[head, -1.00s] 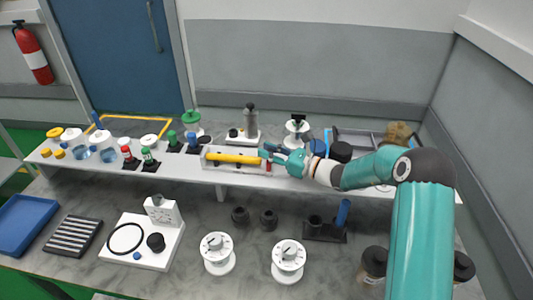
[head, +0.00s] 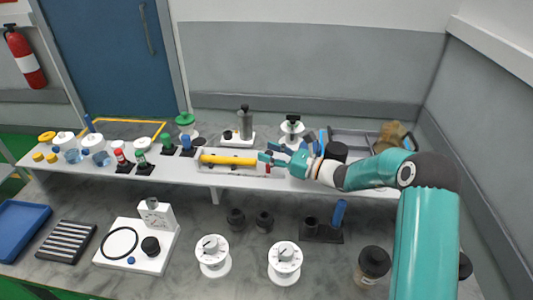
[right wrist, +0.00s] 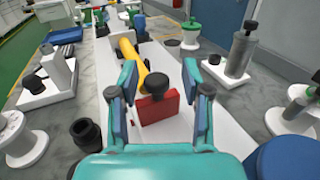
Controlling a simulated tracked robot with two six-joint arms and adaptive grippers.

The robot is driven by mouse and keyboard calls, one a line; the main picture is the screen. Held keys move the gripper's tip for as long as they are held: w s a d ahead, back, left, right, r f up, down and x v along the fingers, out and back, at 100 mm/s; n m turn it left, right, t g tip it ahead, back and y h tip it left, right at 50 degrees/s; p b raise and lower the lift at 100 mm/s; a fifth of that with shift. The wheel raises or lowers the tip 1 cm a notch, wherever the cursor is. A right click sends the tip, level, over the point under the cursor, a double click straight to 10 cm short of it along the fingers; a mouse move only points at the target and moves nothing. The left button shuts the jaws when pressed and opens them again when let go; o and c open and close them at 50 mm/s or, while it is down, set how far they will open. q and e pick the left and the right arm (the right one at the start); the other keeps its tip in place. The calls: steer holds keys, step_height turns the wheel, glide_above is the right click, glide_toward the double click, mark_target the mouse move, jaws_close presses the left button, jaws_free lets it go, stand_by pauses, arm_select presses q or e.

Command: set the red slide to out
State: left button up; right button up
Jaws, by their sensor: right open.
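The red slide (right wrist: 157,108) is a red block with a black knob on top. It sits on a white base at the near end of a yellow bar (right wrist: 130,57). In the head view only a small red part of the slide (head: 268,168) shows below my right gripper (head: 265,152), at the right end of the yellow bar (head: 228,160). My right gripper is open, with nothing held. In the right wrist view its fingers stand on either side of the slide and knob; I cannot tell whether they touch. My left gripper is not in view.
On the white shelf, a grey cylinder on a white base (head: 245,124) stands behind the yellow bar. Green and red knobbed pieces stand to its left. A white spool with a black top (head: 292,130) is behind my right gripper. Two white spools stand on the lower bench.

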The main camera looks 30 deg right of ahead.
steer(key=v, duration=1.1)
steer(key=shift+s+d, duration=0.3)
steer(key=shift+r, duration=0.1)
